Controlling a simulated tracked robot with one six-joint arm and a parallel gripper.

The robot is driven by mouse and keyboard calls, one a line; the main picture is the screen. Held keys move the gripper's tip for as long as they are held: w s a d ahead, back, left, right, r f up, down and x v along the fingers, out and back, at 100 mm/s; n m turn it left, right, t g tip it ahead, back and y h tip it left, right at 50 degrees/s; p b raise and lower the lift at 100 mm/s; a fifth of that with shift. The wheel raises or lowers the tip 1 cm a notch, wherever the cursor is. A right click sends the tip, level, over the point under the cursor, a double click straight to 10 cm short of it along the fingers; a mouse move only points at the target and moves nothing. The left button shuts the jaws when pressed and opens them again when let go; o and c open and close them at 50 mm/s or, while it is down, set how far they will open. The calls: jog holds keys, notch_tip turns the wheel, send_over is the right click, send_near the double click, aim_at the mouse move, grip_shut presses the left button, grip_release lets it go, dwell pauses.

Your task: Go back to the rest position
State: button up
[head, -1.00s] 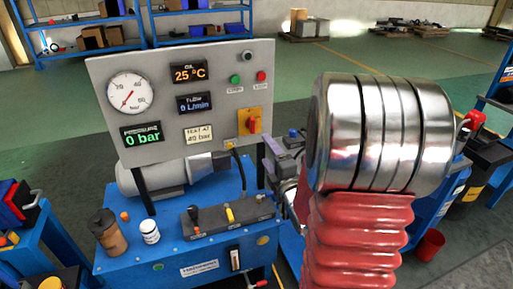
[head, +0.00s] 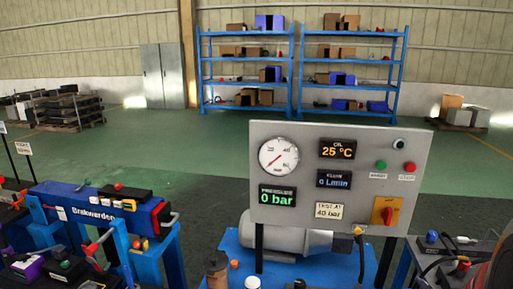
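My gripper is not visible in the head view, so its opening and anything in it are hidden. The blue test stand (head: 232,245) stands at the lower right centre with its upright grey panel (head: 322,146). The panel carries a round gauge (head: 279,155), a pressure display (head: 277,197) reading 0 bar, an oil display (head: 337,149) reading 25 °C and a flow display (head: 334,180) reading 0 L/min. A red rotary switch (head: 387,215) sits on a yellow plate. A dark curved shape at the lower right edge is too cut off to identify.
A blue bench (head: 165,250) with a blue box (head: 95,207) stands at the left. Loaded blue shelves (head: 293,70) and a grey cabinet (head: 162,75) line the back wall. Stacked pallets (head: 65,110) lie far left. The green floor (head: 190,170) between is open.

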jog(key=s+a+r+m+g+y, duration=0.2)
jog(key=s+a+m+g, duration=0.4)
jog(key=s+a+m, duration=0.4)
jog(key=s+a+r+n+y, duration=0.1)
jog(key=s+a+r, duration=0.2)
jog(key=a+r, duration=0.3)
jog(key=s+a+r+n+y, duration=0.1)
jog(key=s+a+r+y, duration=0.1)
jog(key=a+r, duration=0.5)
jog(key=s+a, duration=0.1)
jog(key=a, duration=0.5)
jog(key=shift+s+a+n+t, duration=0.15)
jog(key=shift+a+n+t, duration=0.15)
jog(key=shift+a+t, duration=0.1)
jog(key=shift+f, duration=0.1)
